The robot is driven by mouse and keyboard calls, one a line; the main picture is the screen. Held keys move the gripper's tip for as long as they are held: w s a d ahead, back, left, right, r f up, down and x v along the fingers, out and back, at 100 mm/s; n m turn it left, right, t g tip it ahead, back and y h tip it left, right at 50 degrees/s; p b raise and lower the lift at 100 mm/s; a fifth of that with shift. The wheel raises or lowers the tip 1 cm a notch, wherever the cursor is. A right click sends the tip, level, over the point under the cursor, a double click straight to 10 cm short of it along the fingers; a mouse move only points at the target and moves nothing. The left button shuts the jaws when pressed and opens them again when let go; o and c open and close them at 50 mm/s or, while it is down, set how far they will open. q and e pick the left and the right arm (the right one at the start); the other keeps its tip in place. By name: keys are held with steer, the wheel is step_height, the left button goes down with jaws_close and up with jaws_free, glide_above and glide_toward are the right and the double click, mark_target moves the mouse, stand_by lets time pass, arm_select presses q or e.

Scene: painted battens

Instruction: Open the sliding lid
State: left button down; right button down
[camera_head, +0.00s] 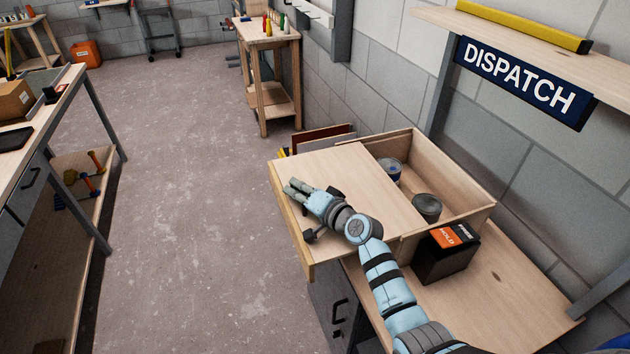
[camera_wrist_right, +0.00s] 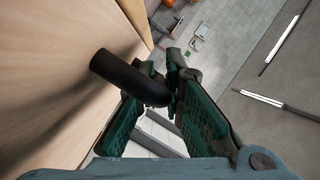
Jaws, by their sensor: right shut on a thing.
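A light wooden box (camera_head: 455,220) stands on the bench at the right in the head view. Its flat sliding lid (camera_head: 350,175) covers the left part and stands off to the left, leaving the right part open. A blue-banded tin (camera_head: 390,170) and a grey tin (camera_head: 427,207) show inside the opening. My right gripper (camera_head: 294,190) is at the lid's left part, its arm reaching across the lid. In the right wrist view it is shut on a dark bent handle (camera_wrist_right: 122,73) beside the wood. My left gripper is not in view.
A black and orange box (camera_head: 447,252) stands against the wooden box's near side, close to my right arm. A shelf with a DISPATCH sign (camera_head: 525,82) hangs above at the right. Open floor (camera_head: 190,200) lies left of the bench.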

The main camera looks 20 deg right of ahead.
steer(key=shift+a+f, duration=0.15)
steer(key=shift+a, duration=0.05)
steer(key=c, duration=2)
jaws_free()
steer(key=shift+s, duration=0.1)
steer(key=shift+o, duration=0.2)
steer(key=shift+d, duration=0.1)
step_height(320, 180, up, 3)
glide_above(328, 229)
steer(key=shift+f, duration=0.1)
